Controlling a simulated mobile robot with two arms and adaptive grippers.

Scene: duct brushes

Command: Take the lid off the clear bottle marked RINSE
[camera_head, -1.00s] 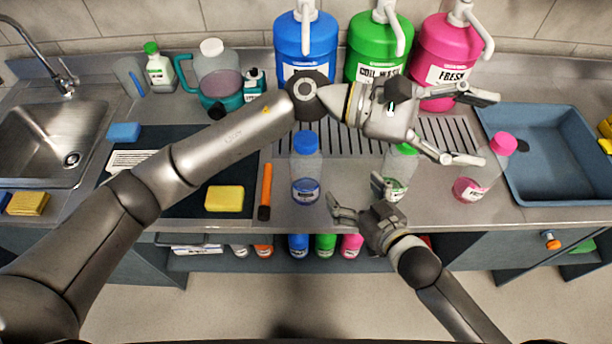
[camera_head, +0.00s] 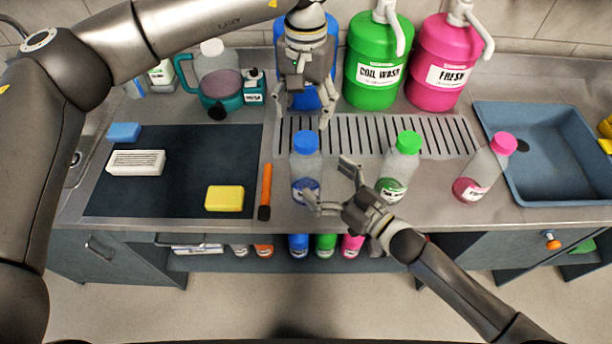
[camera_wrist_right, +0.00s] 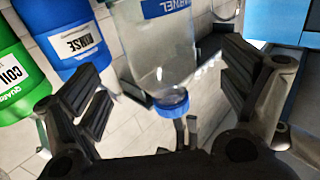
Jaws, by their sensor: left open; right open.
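The clear bottle (camera_head: 306,172) with a blue lid (camera_head: 304,142) stands upright on the counter, with a little blue liquid and a label I cannot read in full. My left gripper (camera_head: 304,108) is open and empty, pointing down above and behind the blue lid, apart from it. My right gripper (camera_head: 328,182) is open at the bottle's right, one finger partly in front of its lower part. In the right wrist view the bottle (camera_wrist_right: 160,45) and its lid (camera_wrist_right: 171,103) appear inverted between the open fingers of my right gripper (camera_wrist_right: 165,85); I cannot tell if they touch.
A green-lidded bottle (camera_head: 400,165) and a pink-lidded bottle (camera_head: 485,172) stand to the right. Blue, green (camera_head: 376,65) and pink (camera_head: 445,65) drums stand behind; the blue drum (camera_wrist_right: 75,38) reads RINSE. An orange-black tool (camera_head: 265,188) and yellow sponge (camera_head: 225,198) lie left.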

